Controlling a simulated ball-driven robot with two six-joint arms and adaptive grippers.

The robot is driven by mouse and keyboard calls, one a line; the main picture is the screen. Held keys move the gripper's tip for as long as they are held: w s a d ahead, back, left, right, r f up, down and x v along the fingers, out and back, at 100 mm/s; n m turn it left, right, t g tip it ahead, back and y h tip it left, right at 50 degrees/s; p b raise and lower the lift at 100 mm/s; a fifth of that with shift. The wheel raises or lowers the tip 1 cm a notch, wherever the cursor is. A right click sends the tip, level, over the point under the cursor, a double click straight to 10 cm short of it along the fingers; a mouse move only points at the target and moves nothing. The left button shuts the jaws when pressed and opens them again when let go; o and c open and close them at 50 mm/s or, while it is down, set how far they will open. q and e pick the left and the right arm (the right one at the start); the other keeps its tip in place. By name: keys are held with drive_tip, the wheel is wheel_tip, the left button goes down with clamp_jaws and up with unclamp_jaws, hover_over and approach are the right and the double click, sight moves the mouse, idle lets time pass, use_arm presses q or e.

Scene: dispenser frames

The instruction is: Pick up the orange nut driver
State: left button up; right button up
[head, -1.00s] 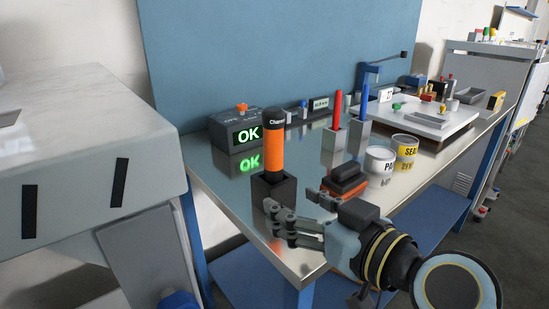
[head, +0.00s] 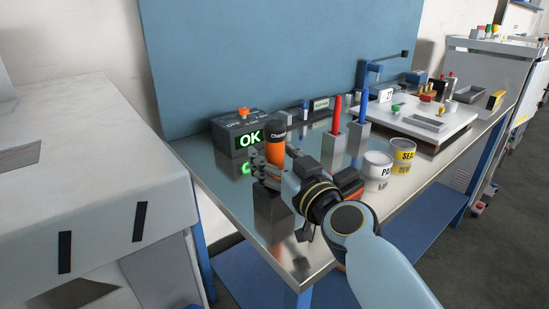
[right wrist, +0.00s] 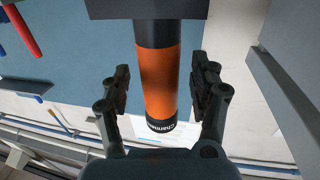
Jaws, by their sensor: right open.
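The orange nut driver (head: 276,142) has a black cap with lettering. It stands upright in a dark square holder (head: 270,207) near the left front corner of the steel table. My right gripper (head: 268,171) is at the driver's handle in the head view and hides its lower part. In the right wrist view the orange handle (right wrist: 158,85) lies between the two spread fingers (right wrist: 160,78), with a visible gap on each side. My right gripper is open and holds nothing. My left gripper is not in view.
A grey box with a green OK display (head: 238,134) stands behind the driver. A red tool (head: 337,115) and a blue tool (head: 362,108) stand in holders to the right. A blue panel (head: 280,50) rises behind.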

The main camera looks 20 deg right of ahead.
drive_tip(key=shift+w, duration=0.25)
clamp_jaws()
idle(0.3)
